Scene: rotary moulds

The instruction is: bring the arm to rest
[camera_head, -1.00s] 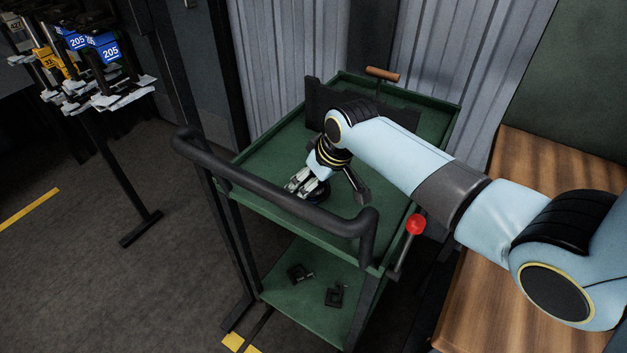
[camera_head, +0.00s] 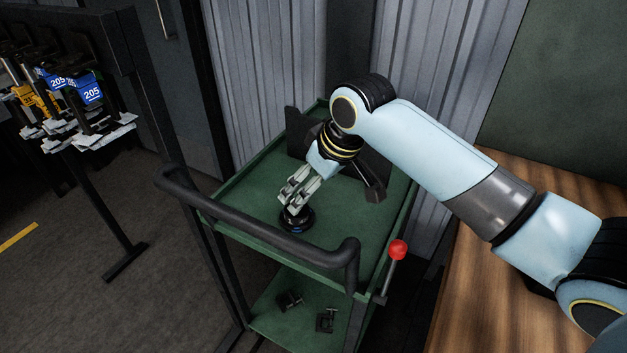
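My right arm reaches in from the right over a green cart. My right gripper (camera_head: 291,204) points down over the cart's top tray (camera_head: 250,200). Its grey fingers are just above or against a small black round piece (camera_head: 298,222) with a bluish spot, which sits on the tray near the handle side. I cannot tell whether the fingers touch it or how far apart they are. My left gripper is not in view.
The cart has a thick black handle (camera_head: 265,222) in front and a red-knobbed lever (camera_head: 397,250) at right. Dark parts (camera_head: 326,319) lie on its lower shelf. A rack with blue 205 tags (camera_head: 92,95) stands left. A wooden bench (camera_head: 480,290) is at right.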

